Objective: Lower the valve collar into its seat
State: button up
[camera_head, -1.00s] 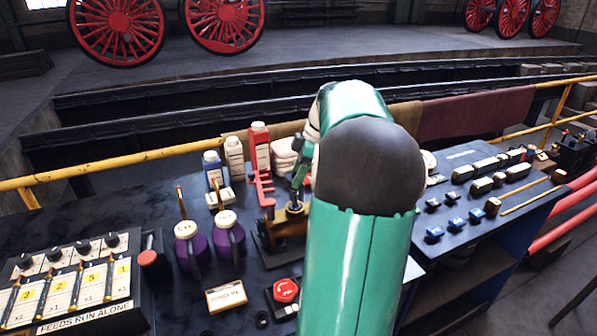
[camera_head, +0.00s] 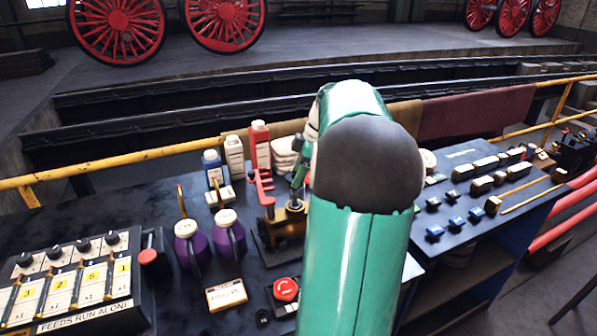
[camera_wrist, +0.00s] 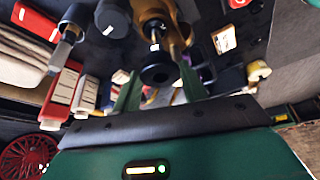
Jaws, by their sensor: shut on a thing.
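My gripper (camera_wrist: 158,84) shows in the wrist view as two green fingers. They are shut on a dark round piece with a hole or hub in its face, which appears to be the valve collar (camera_wrist: 157,73). The brass valve body (camera_wrist: 180,22) is just beyond it, with rods running toward the collar. In the head view the brass body (camera_head: 288,222) stands on the bench beside a red bracket, and my gripper (camera_head: 298,180) is above it, partly hidden by my arm. Whether the collar touches its seat cannot be told.
Red, white and blue bottles (camera_head: 260,147) stand behind the brass body. Two purple cans (camera_head: 229,238) are to its left. Small blocks line the right bench. A yellow rail (camera_head: 130,158) runs behind.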

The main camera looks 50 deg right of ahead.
jog(key=shift+f, duration=0.25)
jog(key=shift+f, duration=0.3)
jog(key=shift+f, duration=0.15)
jog(key=shift+f, duration=0.35)
jog(key=shift+f, duration=1.9)
dwell(1.0)
jog(key=o, duration=1.5)
